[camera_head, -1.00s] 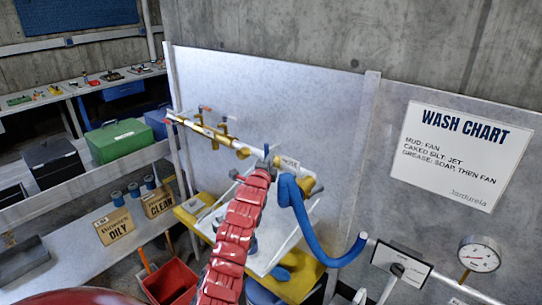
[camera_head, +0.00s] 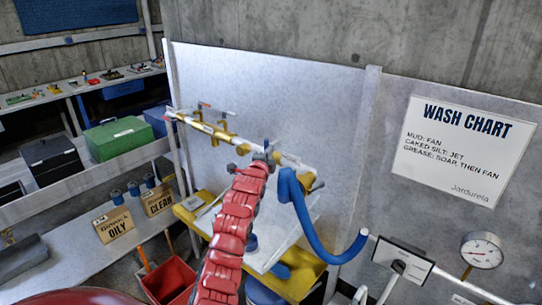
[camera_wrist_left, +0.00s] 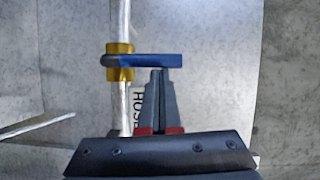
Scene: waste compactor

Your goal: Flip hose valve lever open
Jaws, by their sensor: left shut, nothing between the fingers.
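The hose valve has a blue lever (camera_wrist_left: 150,60) and a brass body (camera_wrist_left: 120,72) on a pale pipe in the left wrist view. The lever points right from the body, square across the pipe. My left gripper (camera_wrist_left: 158,72) is shut and empty. Its fingertips lie right at the lower edge of the lever's outer half; I cannot tell whether they touch. In the head view, the left gripper (camera_head: 263,158) is at the wall pipe, and the red arm partly covers the valve area. My right gripper is not in view.
A label reading HOSE (camera_wrist_left: 138,105) is partly hidden behind the fingers. A blue hose (camera_head: 310,230) hangs just right of my arm. Brass fittings (camera_head: 215,132) sit along the pipe to the left. A pressure gauge (camera_head: 482,250) is at the right.

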